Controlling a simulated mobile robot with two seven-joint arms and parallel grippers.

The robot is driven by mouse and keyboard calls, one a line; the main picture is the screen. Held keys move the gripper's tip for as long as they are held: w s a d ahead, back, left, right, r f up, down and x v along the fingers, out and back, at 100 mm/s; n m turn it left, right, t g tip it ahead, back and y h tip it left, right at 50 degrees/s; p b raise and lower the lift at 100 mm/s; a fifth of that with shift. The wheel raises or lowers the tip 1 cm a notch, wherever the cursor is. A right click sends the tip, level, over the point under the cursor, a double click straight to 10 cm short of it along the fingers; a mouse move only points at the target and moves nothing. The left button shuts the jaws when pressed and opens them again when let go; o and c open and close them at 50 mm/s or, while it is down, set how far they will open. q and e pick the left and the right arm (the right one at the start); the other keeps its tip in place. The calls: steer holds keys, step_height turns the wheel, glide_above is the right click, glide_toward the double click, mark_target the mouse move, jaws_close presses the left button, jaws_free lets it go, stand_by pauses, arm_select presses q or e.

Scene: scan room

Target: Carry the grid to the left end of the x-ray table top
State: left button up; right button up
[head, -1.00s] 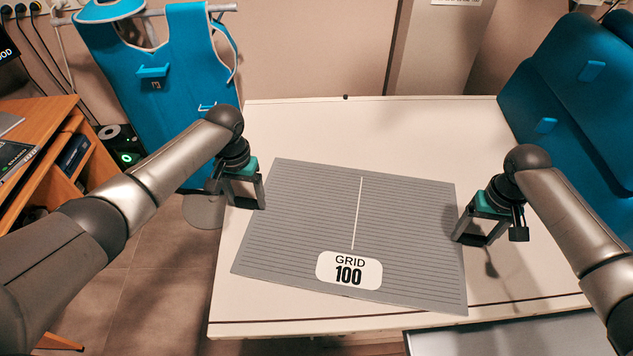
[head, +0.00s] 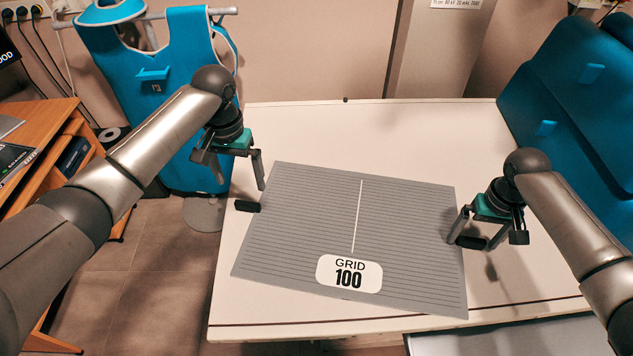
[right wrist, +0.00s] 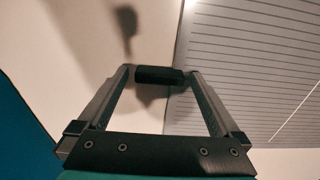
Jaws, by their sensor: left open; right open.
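The grey grid (head: 310,215), with a "GRID 100" label, lies flat and slightly turned on the left part of the white x-ray table top (head: 400,130). Its black left handle (head: 247,206) is near the table's left edge. My left gripper (head: 241,186) is open and empty above that handle. My right gripper (head: 468,242) is open at the black right handle (head: 473,242). In the right wrist view, the handle (right wrist: 158,75) lies between the spread fingertips, with the grid (right wrist: 255,70) beside it.
A blue apron (head: 180,60) hangs behind my left arm. A wooden desk (head: 50,165) stands at the far left. Blue padded pieces (head: 570,110) stand at the table's right end. The table top behind the grid is clear.

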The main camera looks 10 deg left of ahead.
steer(key=shift+r, duration=0.1)
arm_select(q)
step_height(320, 180, up, 4)
arm_select(e)
step_height(320, 180, up, 12)
stand_by(0.4)
stand_by(0.4)
